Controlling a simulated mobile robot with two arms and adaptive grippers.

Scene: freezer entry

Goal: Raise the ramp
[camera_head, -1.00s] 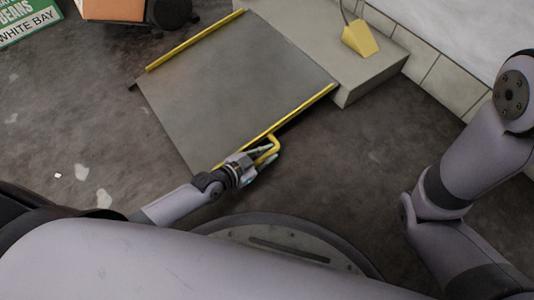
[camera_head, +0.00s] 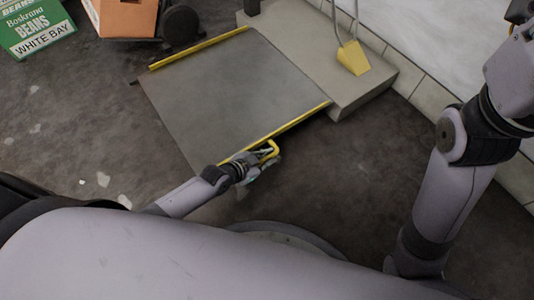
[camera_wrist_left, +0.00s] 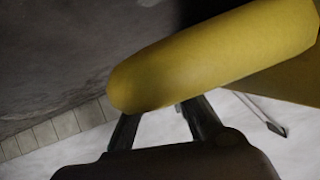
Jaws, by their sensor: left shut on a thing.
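The ramp (camera_head: 235,90) is a grey plate with yellow edge rails, against a concrete step in the head view. A yellow handle (camera_head: 272,148) sticks out from its near rail. My left gripper (camera_head: 262,156) is shut on this handle. In the left wrist view the yellow handle (camera_wrist_left: 210,55) fills the upper middle, with the dark fingers (camera_wrist_left: 165,112) against it and their tips hidden behind it. My right arm shows at the right of the head view, but its gripper is not clearly in the picture.
The concrete step (camera_head: 350,92) adjoins the ramp's right end, with a yellow scoop-like tool (camera_head: 353,58) on it. A green beans box (camera_head: 35,28) and an orange box (camera_head: 127,17) by dark wheels stand at the upper left. Floor right of the ramp is clear.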

